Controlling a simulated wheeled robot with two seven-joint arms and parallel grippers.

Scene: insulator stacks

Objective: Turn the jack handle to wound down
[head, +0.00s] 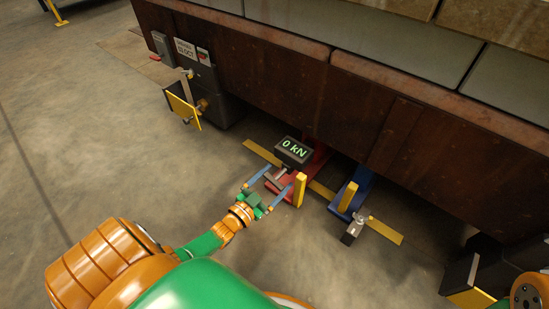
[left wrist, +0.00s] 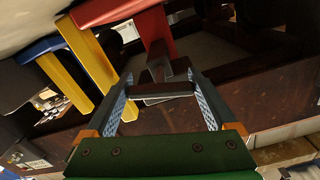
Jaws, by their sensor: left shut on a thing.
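The red jack (head: 312,160) stands on the floor at the foot of the brown steel structure; its red body also shows at the top of the left wrist view (left wrist: 125,12). Its small display reads 0 kN (head: 294,151). My left gripper (head: 280,178) is at the jack's near side, its two blue fingers on either side of the jack handle (head: 278,174). In the left wrist view the dark crossbar of the handle (left wrist: 160,89) spans between the fingertips, and the gripper is shut on it. My right gripper is not in view.
A blue jack (head: 358,188) with a small grey handle (head: 352,231) stands right of the red one. A yellow upright (head: 300,189) stands close beside my left gripper.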

